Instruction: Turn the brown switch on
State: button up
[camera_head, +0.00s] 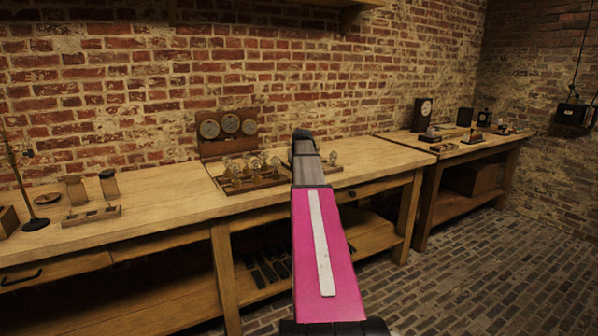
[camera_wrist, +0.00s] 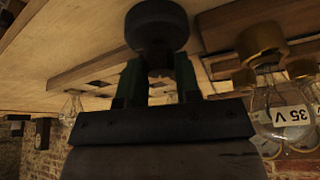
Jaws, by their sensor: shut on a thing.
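In the wrist view, my gripper (camera_wrist: 160,76) has its two green-edged fingers on either side of the narrow lower part of a dark round knob (camera_wrist: 157,25). The fingers are shut on it. The knob's wide round end shows beyond the fingertips. Its colour is too dark to tell surely whether it is the brown switch, and I cannot tell its on or off position. In the head view, my pink and grey arm reaches over the workbench (camera_head: 160,210) and hides the knob and fingertips.
In the head view, a wooden rack of glassware (camera_head: 245,180) and a panel with three dials (camera_head: 228,128) are left of my arm. A second bench (camera_head: 455,150) stands right.

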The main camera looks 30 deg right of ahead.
jog(key=m+h, duration=0.1)
jog(key=m, duration=0.2)
jog(key=m+g+h, duration=0.1)
jog(key=m, duration=0.2)
jog(key=shift+w+a, duration=0.1)
jog(key=m+g, duration=0.1)
jog(key=m, duration=0.2)
jog(key=m+g+h, duration=0.1)
jog(key=m, duration=0.2)
dwell(0.4)
jog(key=o, duration=0.9)
jog(key=v, duration=1)
jog(key=shift+w+a+r, duration=0.1)
jog(key=shift+a+r, duration=0.15)
jog(key=shift+r, duration=0.1)
